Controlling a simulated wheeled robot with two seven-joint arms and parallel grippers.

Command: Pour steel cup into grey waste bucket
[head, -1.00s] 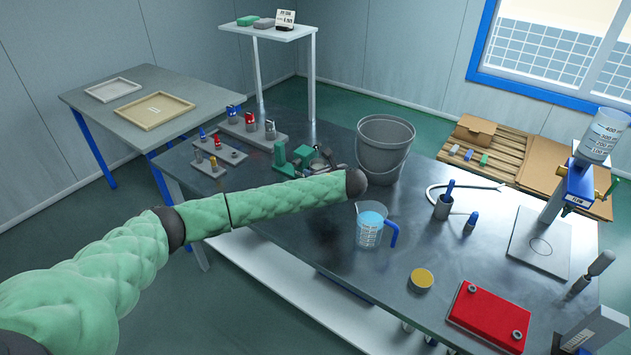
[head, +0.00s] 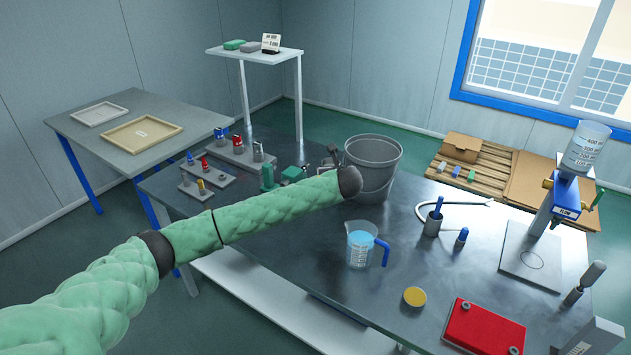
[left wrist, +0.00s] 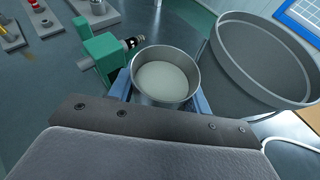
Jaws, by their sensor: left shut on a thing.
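The steel cup (left wrist: 166,77) shows in the left wrist view, held upright with pale, whitish contents inside. My left gripper (left wrist: 165,95) is shut on it, with a blue finger on either side. The grey waste bucket (left wrist: 262,62) is just to the right of the cup in that view; the part of its inside that shows looks empty. In the head view the bucket (head: 376,160) stands at the back of the bench, and my left forearm end overlaps its left side. The cup is hardly visible there behind my arm. My right gripper is not in view.
A green device (left wrist: 100,52) stands close to the cup's left. A measuring jug with blue liquid (head: 360,248) stands in front of the bucket. A yellow-topped tin (head: 414,297) and a red case (head: 484,328) are at the front right.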

